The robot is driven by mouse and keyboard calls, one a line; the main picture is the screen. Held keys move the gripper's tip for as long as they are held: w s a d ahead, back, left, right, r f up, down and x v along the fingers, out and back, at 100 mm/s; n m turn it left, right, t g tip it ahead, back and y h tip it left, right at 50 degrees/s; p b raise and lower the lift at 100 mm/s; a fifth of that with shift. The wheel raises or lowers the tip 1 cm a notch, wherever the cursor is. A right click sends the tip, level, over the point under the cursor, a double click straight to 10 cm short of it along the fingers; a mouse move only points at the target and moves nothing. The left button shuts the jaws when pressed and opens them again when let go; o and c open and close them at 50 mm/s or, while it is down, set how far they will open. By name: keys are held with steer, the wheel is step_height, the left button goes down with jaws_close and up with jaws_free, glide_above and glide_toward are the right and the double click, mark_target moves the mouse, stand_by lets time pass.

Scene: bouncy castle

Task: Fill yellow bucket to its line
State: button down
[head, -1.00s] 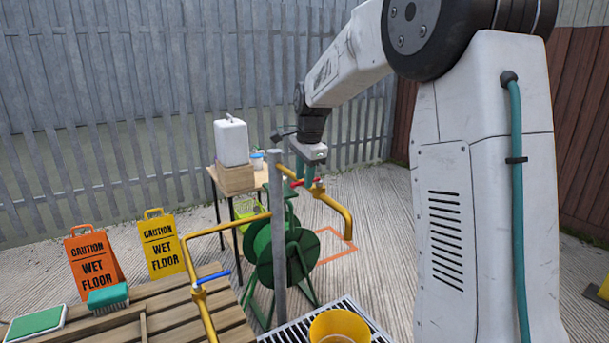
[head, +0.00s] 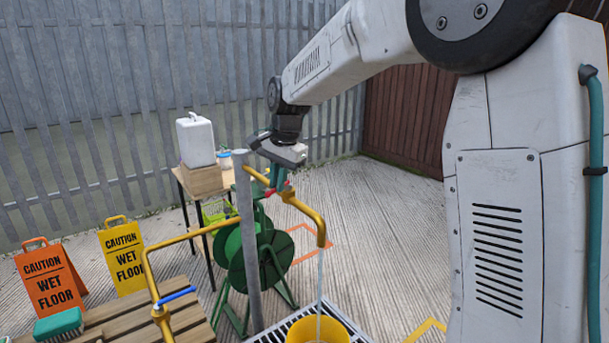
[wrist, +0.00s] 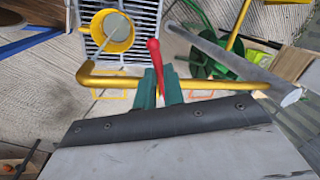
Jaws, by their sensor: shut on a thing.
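The yellow bucket (head: 338,327) stands below the yellow tap pipe's bent spout (head: 321,236), cut off by the bottom edge in the head view. A thin stream of water (head: 319,285) falls from the spout into it. The wrist view shows the bucket (wrist: 97,38) from above, with greyish water inside; I cannot make out its line or the exact level. My gripper (head: 277,181) is at the tap, its green fingers shut on the red tap lever (wrist: 154,58), which sticks out between them in the wrist view.
A grey post (head: 248,245) and a green hose reel (head: 235,262) stand close left of the tap. A second yellow pipe with a blue lever (head: 177,295) rises by a slatted wooden bench. Wet-floor signs (head: 123,258) and a table with a white container (head: 195,140) are farther left.

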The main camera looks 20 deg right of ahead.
stand_by(0.3)
steer(key=c, duration=1.5)
jaws_free()
steer(key=shift+r, duration=0.1)
steer(key=r, duration=0.2)
steer(key=s+r, duration=0.1)
steer(key=r, duration=0.2)
steer(key=d+r, duration=0.1)
steer(key=r, duration=0.1)
steer(key=shift+s+r, duration=0.15)
steer(key=shift+r, duration=0.1)
